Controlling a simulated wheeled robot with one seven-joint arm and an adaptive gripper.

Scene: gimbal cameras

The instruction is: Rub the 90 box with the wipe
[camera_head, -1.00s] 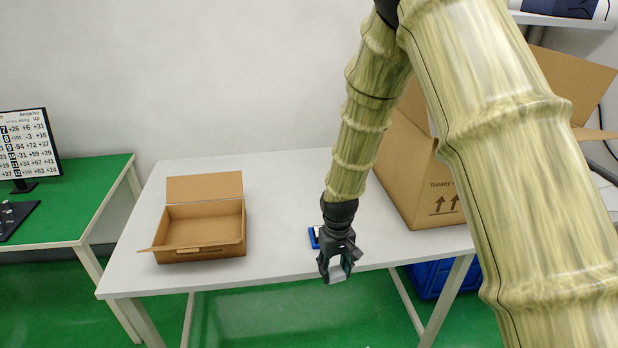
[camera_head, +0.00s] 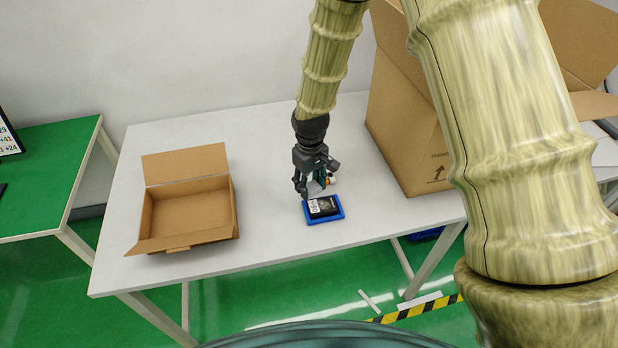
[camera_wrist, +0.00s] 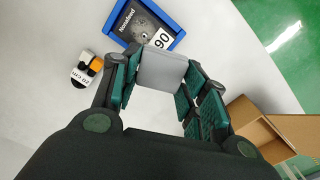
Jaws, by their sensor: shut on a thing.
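The 90 box (camera_wrist: 146,32) is a dark flat box with a "90" label, lying in a blue tray (camera_wrist: 176,11) on the white table. In the head view, the box (camera_head: 322,207) sits in the blue tray (camera_head: 338,215) near the table's front edge. My gripper (camera_head: 314,192) is just behind and above the tray. In the wrist view, my gripper (camera_wrist: 159,88) is shut on a light grey flat wipe (camera_wrist: 161,69). The wipe overlaps the near side of the box in that view; whether it touches is unclear.
A small orange, black and white item (camera_wrist: 88,68) labelled "20 cm" lies beside the tray. An open cardboard box (camera_head: 190,210) stands at the table's left, and a tall carton (camera_head: 405,130) at the right. Bare table lies between the tray and the left box.

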